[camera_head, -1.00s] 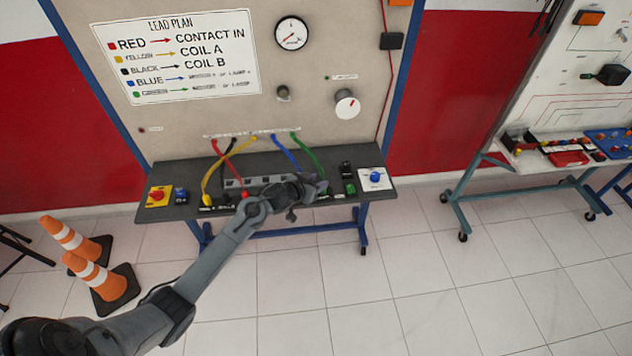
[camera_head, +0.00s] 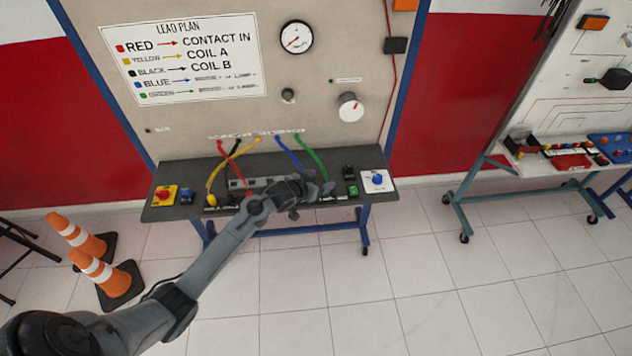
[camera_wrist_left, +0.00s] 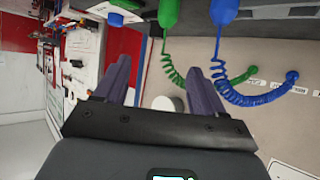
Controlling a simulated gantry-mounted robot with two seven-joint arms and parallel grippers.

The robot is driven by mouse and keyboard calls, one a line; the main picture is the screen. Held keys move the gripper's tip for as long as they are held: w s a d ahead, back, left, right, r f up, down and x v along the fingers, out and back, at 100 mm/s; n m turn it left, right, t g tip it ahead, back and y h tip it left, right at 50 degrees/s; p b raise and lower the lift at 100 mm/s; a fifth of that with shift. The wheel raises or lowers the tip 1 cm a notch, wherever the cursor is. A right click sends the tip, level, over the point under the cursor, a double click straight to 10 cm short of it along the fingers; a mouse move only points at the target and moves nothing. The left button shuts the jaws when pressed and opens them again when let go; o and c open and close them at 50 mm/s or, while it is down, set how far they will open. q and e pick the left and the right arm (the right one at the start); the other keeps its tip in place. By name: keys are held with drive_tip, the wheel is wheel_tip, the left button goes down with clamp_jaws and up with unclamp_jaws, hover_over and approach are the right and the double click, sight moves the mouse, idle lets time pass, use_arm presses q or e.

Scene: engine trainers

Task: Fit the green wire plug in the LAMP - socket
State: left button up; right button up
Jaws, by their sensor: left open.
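The green wire (camera_head: 312,157) arcs from the upright panel down to the bench top. In the left wrist view the green plug (camera_wrist_left: 168,12) hangs at the top edge, beyond the fingertips and between the lines of the two fingers, apart from both. The blue plug (camera_wrist_left: 223,10) is close to its right. My left gripper (camera_wrist_left: 158,66) is open and empty; in the head view it (camera_head: 318,190) is over the front of the bench, near the green wire's lower end. The LAMP - socket cannot be made out; the arm and gripper cover part of the bench front. My right gripper is not in view.
The bench (camera_head: 180,208) also carries a red knob on a yellow plate (camera_head: 165,195) and a blue knob on a white plate (camera_head: 376,180). Traffic cones (camera_head: 95,270) stand on the floor at left.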

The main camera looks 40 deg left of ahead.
use_arm(q)
drive_tip(key=v, duration=1.1)
drive_tip(key=s+d+f+g+h, duration=0.1)
drive_tip(key=s+d+f+g, duration=0.1)
drive_tip(key=s+d+f, duration=0.7)
drive_tip(key=s+d+r+g, duration=0.3)
drive_tip(key=s+d+g, duration=0.1)
drive_tip(key=s+d, duration=0.8)
drive_tip(key=s+r+m+g+p, duration=0.1)
drive_tip(key=s+r+p, duration=0.1)
drive_tip(key=r+p, duration=0.7)
drive_tip(key=s+a+r+m+g+p, duration=0.1)
drive_tip(key=s+r+p, duration=0.2)
drive_tip(key=r+p, duration=0.5)
drive_tip(key=shift+s+r+m+g+p, duration=0.3)
drive_tip(key=shift+r+p, duration=0.1)
drive_tip(key=shift+r, duration=0.3)
drive_tip(key=shift+a, duration=0.15)
